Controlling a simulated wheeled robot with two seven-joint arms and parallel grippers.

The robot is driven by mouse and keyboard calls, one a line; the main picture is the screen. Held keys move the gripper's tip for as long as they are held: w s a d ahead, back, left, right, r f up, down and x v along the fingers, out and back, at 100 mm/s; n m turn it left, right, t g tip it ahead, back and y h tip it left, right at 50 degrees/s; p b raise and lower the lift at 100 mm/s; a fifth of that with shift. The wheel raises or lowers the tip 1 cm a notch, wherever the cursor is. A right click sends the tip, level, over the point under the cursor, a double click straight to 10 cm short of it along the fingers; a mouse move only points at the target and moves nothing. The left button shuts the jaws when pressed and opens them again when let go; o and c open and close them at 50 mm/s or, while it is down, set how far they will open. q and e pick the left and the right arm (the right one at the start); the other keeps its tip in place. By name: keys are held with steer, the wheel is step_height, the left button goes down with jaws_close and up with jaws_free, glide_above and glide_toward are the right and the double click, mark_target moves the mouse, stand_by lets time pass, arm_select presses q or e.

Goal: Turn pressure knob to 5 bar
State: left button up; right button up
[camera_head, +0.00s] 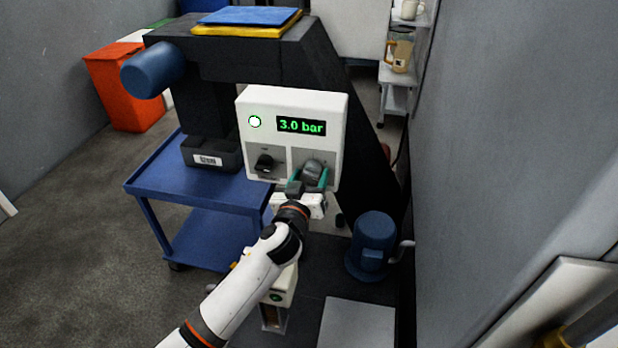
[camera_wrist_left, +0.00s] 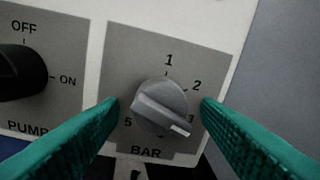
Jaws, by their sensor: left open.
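The grey pressure knob (camera_head: 313,170) is on the right half of the white control panel (camera_head: 290,100). In the left wrist view, the knob (camera_wrist_left: 160,105) has a raised bar with a white mark at its lower right end, near the 3 on the BAR scale. The 5 is at the lower left; the 4 is mostly hidden. The display (camera_head: 301,126) reads 3.0 bar. My left gripper (camera_head: 309,182) is at the knob, its green fingers open on either side of it, with small gaps visible in the wrist view. My right gripper is not in view.
A black OFF/ON pump switch (camera_wrist_left: 20,73) is left of the knob. A blue cart (camera_head: 150,184) stands to the left, a blue motor (camera_head: 372,245) below right. A grey wall (camera_head: 520,120) bounds the right side.

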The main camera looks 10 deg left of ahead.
arm_select(q)
steer(key=c, duration=1)
